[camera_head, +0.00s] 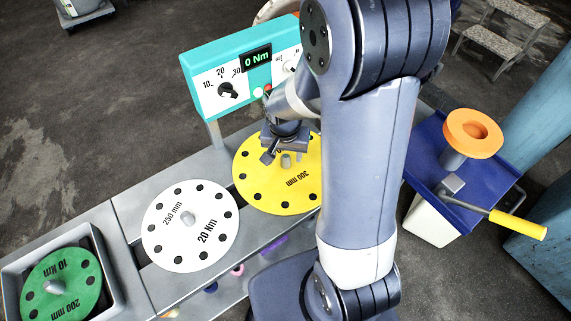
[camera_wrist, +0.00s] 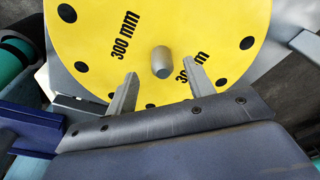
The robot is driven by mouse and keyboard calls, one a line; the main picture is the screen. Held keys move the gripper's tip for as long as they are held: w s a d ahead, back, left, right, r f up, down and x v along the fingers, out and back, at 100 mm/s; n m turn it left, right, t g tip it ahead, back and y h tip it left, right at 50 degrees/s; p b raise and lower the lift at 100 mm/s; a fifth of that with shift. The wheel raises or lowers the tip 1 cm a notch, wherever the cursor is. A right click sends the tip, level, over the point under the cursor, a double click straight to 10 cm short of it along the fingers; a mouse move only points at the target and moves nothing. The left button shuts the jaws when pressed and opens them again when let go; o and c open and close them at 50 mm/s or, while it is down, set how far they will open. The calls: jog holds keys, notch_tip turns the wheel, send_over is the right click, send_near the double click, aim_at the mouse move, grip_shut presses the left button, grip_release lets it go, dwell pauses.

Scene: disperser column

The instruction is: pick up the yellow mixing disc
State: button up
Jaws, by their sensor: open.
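The yellow mixing disc (camera_head: 262,185) lies flat on the metal bench, marked 300 mm, with dark holes near its rim and a grey central knob (camera_head: 286,161). My arm hides its right part in the head view. In the wrist view the disc (camera_wrist: 100,50) fills the upper middle, and its knob (camera_wrist: 161,62) stands just beyond and between my fingertips. My gripper (camera_wrist: 164,88) is open and empty over the disc, with its fingers apart on either side of the knob's line. It also shows above the disc in the head view (camera_head: 282,148).
A white disc (camera_head: 170,225) and a green disc (camera_head: 70,270) in a tray lie to the left on the bench. A turquoise control panel (camera_head: 215,70) stands behind the yellow disc. A blue-topped stand (camera_head: 480,185) with an orange ring (camera_head: 458,125) and a yellow-handled tool (camera_head: 518,224) is at right.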

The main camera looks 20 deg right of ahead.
aim_at(285, 157)
jog(key=shift+w+f, duration=0.15)
jog(key=shift+f, duration=0.75)
jog(key=shift+w+f, duration=0.15)
jog(key=shift+f, duration=0.7)
grip_shut()
jog(key=shift+r, duration=0.1)
